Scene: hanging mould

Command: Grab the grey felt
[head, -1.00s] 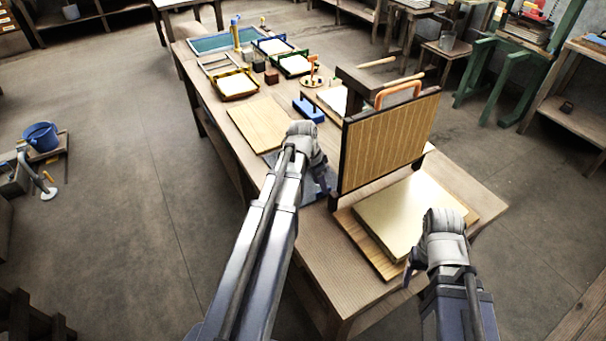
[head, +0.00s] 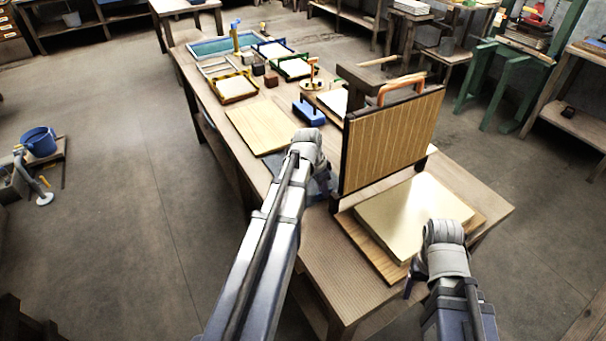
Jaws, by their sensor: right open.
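A flat blue-grey piece (head: 321,186) lies on the table beside my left wrist, partly covered by it; I cannot tell for sure that it is the grey felt. My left gripper (head: 312,158) is over the table left of the upright ribbed mould; its fingers are hidden behind the wrist. A thick cream stack (head: 415,212) lies on a wooden board (head: 372,252) in front of the mould. My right gripper (head: 413,284) is open at the near right edge of that board, its fingers mostly hidden by the wrist.
The floor at left is open, with a blue bucket (head: 39,141).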

